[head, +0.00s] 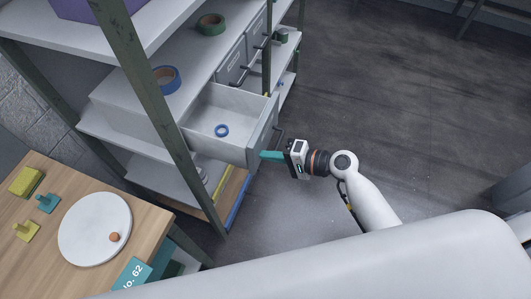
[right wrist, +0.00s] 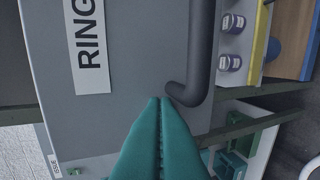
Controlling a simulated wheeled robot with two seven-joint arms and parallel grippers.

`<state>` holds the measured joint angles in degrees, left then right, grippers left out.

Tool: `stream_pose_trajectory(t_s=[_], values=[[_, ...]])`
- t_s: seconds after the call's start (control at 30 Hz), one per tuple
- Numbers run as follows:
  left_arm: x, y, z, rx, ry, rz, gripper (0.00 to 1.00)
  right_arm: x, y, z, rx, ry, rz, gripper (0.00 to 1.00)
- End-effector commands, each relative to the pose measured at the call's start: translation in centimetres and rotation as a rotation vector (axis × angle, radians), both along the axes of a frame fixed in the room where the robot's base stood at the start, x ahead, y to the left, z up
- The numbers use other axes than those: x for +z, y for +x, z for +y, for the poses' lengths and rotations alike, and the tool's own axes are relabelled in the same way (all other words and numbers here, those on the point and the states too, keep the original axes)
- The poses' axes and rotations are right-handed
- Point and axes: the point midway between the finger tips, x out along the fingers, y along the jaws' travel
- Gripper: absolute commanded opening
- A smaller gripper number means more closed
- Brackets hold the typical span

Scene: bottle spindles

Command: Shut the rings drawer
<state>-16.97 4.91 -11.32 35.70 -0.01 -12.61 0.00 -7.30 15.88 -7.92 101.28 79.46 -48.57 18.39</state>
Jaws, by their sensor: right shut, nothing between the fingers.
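The rings drawer (head: 205,137) is pulled out of the shelf unit in the head view, with a blue ring (head: 221,130) lying inside it. Its grey front (right wrist: 120,60) fills much of the right wrist view, with a white label reading "RING" (right wrist: 88,45) and a dark bar handle (right wrist: 200,60). My right gripper (head: 264,156) is shut and empty. Its teal fingertips (right wrist: 160,102) are at the drawer front beside one end of the handle; I cannot tell whether they touch. My left gripper is not in view.
A blue tape roll (head: 166,80) and a green tape roll (head: 211,24) sit on the shelf above. A green post (head: 152,115) stands before the shelves. A wooden table (head: 140,220) with a white round plate (head: 94,229) is at lower left. The floor (head: 400,100) at right is clear.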

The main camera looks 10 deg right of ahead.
Motion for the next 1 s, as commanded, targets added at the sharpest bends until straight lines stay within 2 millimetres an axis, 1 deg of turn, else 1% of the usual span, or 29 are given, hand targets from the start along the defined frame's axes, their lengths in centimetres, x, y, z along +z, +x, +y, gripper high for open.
stream_pose_trajectory(t_s=[0.13, 0.37, 0.57, 0.67, 0.77, 1.0], values=[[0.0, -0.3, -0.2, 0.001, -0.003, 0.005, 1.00, 0.0, -0.1, -0.2, 0.000, -0.001, 0.001, 0.00], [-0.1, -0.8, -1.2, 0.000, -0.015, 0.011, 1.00, 0.0, -0.1, -0.1, 0.000, 0.000, 0.000, 0.00], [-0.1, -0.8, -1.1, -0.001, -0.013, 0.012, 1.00, 0.0, 0.3, 0.4, 0.000, 0.000, -0.001, 0.00], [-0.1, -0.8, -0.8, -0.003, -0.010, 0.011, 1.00, 0.1, 0.9, 1.3, 0.000, 0.002, -0.002, 0.00], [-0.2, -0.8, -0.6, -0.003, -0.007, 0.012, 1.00, 0.0, 1.8, 2.7, 0.003, 0.002, -0.003, 0.00], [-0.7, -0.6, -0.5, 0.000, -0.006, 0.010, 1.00, 0.0, 5.0, 7.4, 0.002, 0.003, -0.004, 0.00]])
